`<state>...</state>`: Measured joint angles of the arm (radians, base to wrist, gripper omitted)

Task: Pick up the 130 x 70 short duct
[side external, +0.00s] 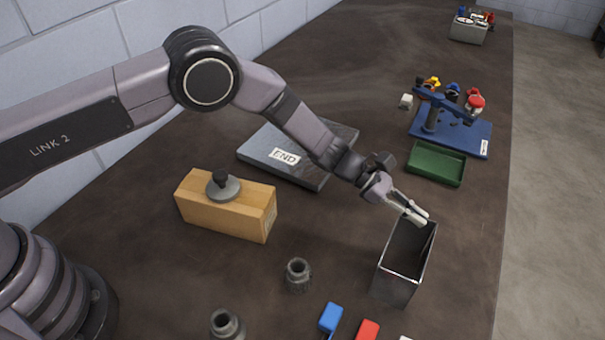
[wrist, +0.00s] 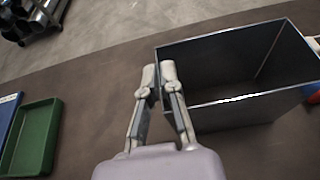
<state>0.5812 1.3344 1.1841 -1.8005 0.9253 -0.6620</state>
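The short duct (side external: 396,285) is a grey sheet-metal box shape. It stands upright on the table with its open top facing up, at the lower right of the side external view. It also shows at the upper right of the wrist view (wrist: 245,115). My gripper (side external: 417,218) is at the duct's upper rim, on its far side. In the wrist view my gripper (wrist: 158,68) has its fingers near the duct's left rim, one on each side of it. A narrow gap shows between the fingertips. Contact with the wall cannot be made out.
A green tray (side external: 436,178) and a blue stand base (side external: 470,140) lie beyond the duct. A grey slab marked END (side external: 320,172) and a wooden block (side external: 215,222) are to the left. A dark metal fitting (side external: 298,275) and blue and red handles (side external: 331,317) are nearer.

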